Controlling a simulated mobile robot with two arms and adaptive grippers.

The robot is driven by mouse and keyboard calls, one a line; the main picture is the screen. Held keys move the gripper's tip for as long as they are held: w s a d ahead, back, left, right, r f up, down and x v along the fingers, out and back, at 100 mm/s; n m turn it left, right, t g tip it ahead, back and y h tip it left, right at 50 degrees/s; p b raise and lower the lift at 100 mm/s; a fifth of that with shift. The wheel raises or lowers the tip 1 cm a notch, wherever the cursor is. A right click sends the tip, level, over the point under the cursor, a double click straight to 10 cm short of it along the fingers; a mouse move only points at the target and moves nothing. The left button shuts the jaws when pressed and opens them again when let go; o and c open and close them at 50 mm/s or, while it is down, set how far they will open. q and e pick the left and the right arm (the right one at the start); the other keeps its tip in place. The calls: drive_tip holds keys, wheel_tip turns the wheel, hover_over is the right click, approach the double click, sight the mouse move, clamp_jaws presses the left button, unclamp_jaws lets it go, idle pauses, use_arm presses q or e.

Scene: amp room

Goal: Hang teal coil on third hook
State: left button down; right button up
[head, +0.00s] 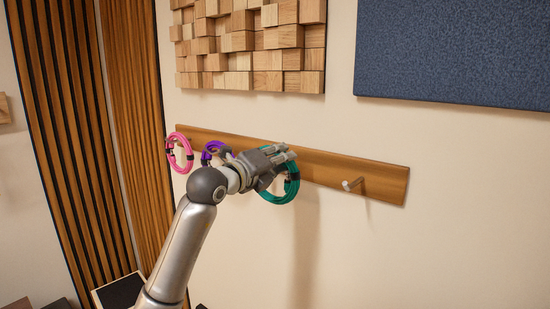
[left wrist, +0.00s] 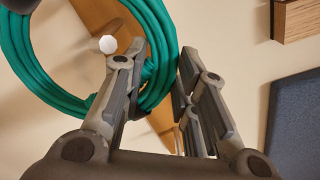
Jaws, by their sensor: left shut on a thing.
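The teal coil (head: 293,186) is a ring of cable near the middle of the wooden rail (head: 385,184). My left gripper (head: 284,153) is shut on its side, and in the left wrist view a strand of the coil (left wrist: 158,88) passes between the fingers. The pale round end of a hook (left wrist: 108,44) shows inside the ring's opening in the left wrist view. Whether the coil rests on that hook cannot be told. In the head view my gripper hides this hook. My right gripper is not in view.
A pink coil (head: 188,153) hangs at the rail's left end, with a purple coil (head: 209,150) to its right, partly behind my arm. A bare hook (head: 350,185) sticks out at the right. Wood block panel (head: 250,60) and blue panel (head: 455,55) are above.

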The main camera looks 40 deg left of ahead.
use_arm(q)
drive_tip(key=shift+w+a+f+b, duration=0.1)
drive_tip(key=shift+w+f+b, duration=0.85)
drive_tip(key=shift+f, duration=0.2)
drive_tip(key=c, duration=1.1)
unclamp_jaws()
drive_tip(key=shift+s, duration=0.1)
drive_tip(key=shift+f, duration=0.1)
drive_tip(key=shift+s+d, duration=0.15)
drive_tip(key=shift+s, duration=1.15)
drive_tip(key=shift+s+d, duration=0.2)
drive_tip(key=shift+s, duration=1.15)
drive_tip(key=shift+s+d, duration=0.15)
drive_tip(key=shift+s, duration=1.15)
